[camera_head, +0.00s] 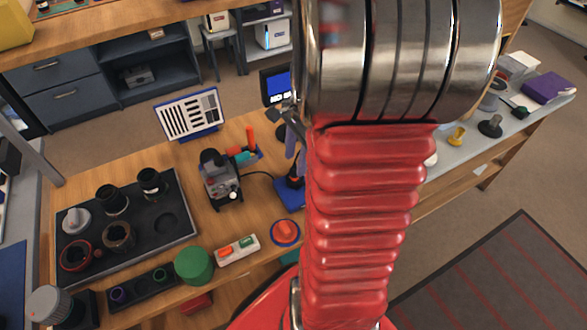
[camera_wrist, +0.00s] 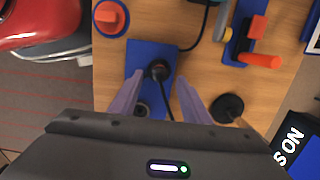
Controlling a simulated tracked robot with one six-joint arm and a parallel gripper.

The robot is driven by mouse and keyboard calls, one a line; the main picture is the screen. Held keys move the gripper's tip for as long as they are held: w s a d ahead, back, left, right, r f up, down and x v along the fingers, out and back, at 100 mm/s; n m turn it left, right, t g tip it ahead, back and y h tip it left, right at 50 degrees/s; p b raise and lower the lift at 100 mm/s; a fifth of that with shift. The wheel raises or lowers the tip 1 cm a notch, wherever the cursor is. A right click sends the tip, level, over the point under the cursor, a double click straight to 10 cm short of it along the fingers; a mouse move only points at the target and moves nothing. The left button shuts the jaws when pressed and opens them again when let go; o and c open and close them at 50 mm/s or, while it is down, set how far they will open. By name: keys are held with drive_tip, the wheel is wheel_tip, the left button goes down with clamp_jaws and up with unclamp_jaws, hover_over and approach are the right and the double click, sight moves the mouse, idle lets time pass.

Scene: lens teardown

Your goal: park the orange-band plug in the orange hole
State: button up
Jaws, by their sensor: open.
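My gripper (camera_wrist: 158,100) is open, its two lilac fingers apart above a blue plate (camera_wrist: 140,60). A black upright piece (camera_wrist: 158,68) with a cable beside it stands on this plate, between and just beyond the fingertips. In the head view the plate (camera_head: 287,193) is partly behind my arm, and the black piece (camera_head: 296,181) shows a little orange. I cannot tell whether it is the orange-band plug. A black strip (camera_head: 139,288) at the bench front has a purple ring (camera_head: 118,294) and a green ring (camera_head: 160,275). I cannot make out an orange hole.
A black tray (camera_head: 150,240) with lens parts lies at left. A green cylinder (camera_head: 194,265), a button box (camera_head: 237,249) and an orange knob on a blue disc (camera_head: 285,231) line the front. A grey machine (camera_head: 218,180) stands mid-bench. A black disc (camera_wrist: 228,107) is right of the fingers.

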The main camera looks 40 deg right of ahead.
sight(294, 168)
drive_tip(key=shift+w+a+f, duration=0.1)
drive_tip(key=shift+a+f, duration=0.05)
drive_tip(key=shift+f, duration=1)
drive_tip(key=shift+a+f, duration=0.1)
drive_tip(key=shift+f, duration=1.05)
drive_tip(key=shift+c, duration=0.3)
clamp_jaws()
drive_tip(key=c, duration=0.6)
unclamp_jaws()
drive_tip(key=shift+c, duration=0.2)
clamp_jaws()
drive_tip(key=shift+r, duration=1.15)
drive_tip(key=shift+r, duration=0.7)
drive_tip(key=shift+r, duration=0.7)
